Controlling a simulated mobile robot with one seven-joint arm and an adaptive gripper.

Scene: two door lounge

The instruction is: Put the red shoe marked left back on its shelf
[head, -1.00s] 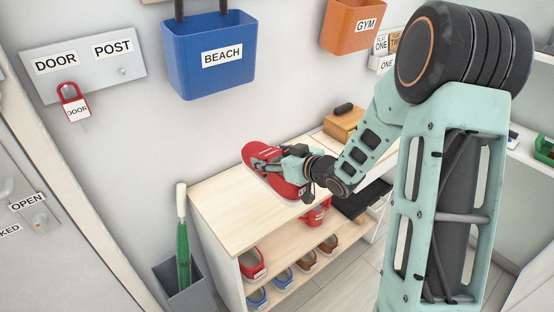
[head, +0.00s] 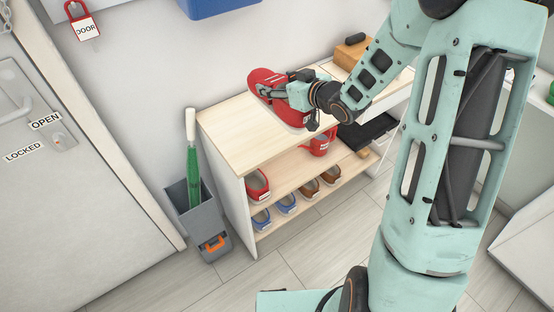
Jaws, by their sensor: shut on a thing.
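A red shoe (head: 268,82) is held in my gripper (head: 287,91) over the bare wooden top of the shoe rack (head: 236,129). Any left mark on it cannot be read here, and part of it is hidden by the gripper. I cannot tell whether it touches the top. A second red shoe (head: 257,185) with a pale label stands at the left end of the shelf below. Its label is too small to read.
Blue shoes (head: 286,204) and brown shoes (head: 309,189) stand on the bottom shelf. A grey bin (head: 196,205) with a green umbrella (head: 193,170) stands left of the rack. A wooden box (head: 350,54) is behind, and a black tray (head: 367,131) lies right. The floor in front is clear.

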